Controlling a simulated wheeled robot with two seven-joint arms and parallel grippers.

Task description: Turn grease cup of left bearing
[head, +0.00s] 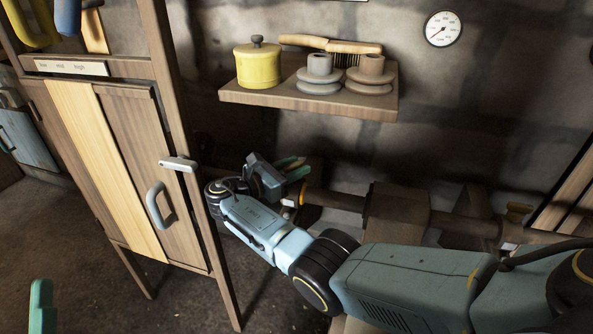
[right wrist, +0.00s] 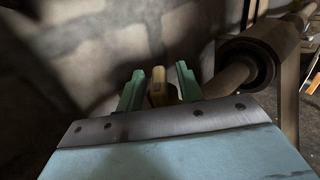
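The grease cup of the left bearing shows as a small brass-coloured block (right wrist: 158,88) in the right wrist view. In the head view only a small yellow-orange part (head: 301,193) shows by the shaft's left end. My right gripper (head: 292,167) reaches the left end of the shaft. In the right wrist view its two green fingers (right wrist: 160,72) stand apart, one on each side of the cup, with a gap visible on both sides. The left bearing is mostly hidden behind my gripper. A green fingertip of my left gripper (head: 41,305) shows at the bottom left, far from the shaft.
A dark shaft (head: 335,199) runs right through a drum (head: 397,212) to another bearing with a brass cup (head: 518,211). A shelf (head: 300,104) holds a yellow pot (head: 257,65), pulleys (head: 319,75) and a brush (head: 331,44). A wooden cabinet (head: 141,165) stands left of my right gripper.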

